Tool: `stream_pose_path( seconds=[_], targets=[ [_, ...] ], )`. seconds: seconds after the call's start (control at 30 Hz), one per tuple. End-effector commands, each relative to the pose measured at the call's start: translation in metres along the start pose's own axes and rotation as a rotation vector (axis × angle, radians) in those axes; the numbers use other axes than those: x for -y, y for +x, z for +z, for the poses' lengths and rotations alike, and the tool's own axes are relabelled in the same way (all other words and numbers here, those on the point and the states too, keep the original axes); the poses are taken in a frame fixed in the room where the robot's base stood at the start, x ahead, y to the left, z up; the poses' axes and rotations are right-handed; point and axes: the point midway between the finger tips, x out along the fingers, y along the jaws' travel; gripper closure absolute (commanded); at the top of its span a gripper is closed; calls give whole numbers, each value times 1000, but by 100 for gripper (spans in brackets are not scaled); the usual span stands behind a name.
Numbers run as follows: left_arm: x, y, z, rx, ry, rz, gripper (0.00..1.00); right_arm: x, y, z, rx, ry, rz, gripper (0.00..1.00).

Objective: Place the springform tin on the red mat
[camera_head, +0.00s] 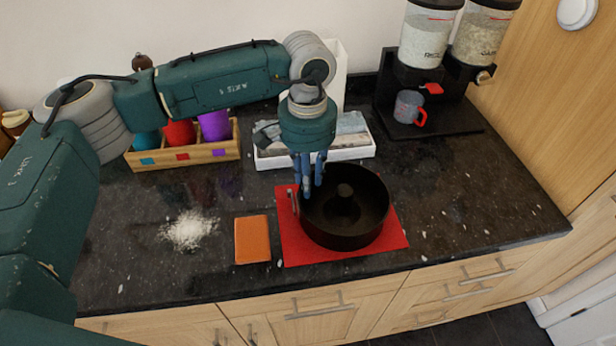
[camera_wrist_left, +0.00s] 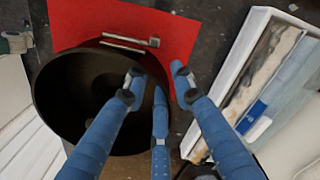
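The dark round springform tin (camera_head: 345,236), with a raised centre tube, sits upright on the red mat (camera_head: 291,246) near the counter's front. The mat shows around it on several sides. Its clasp shows on the left side. My left gripper (camera_head: 311,190) points down at the tin's back-left rim. In the left wrist view, the blue fingers (camera_wrist_left: 156,76) are spread apart and hold nothing visible. One finger overlaps the tin's (camera_wrist_left: 72,92) opening and another lies past its rim, over the red mat (camera_wrist_left: 192,32). I cannot tell whether they touch the rim. My right gripper is out of view.
A white tray (camera_head: 350,155) with cloths lies close behind the tin. An orange block (camera_head: 252,240) and spilled white grains (camera_head: 189,230) lie left of the mat. A wooden box (camera_head: 190,157) of cups and a dispenser stand (camera_head: 450,122) are at the back. Counter on the right is clear.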

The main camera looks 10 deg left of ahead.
Motion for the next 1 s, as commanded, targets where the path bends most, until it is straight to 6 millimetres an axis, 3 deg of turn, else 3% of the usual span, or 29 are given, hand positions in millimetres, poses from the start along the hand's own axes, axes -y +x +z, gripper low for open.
stream_pose_path(
  seconds=[0.27,0.7,1.0],
  targets=[
    [0,-9,-1,-3,0,0,75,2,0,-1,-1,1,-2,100],
    [0,-97,-1,-3,0,-1,75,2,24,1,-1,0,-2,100],
    [0,-123,0,0,2,-1,75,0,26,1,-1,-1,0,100]
  ],
)
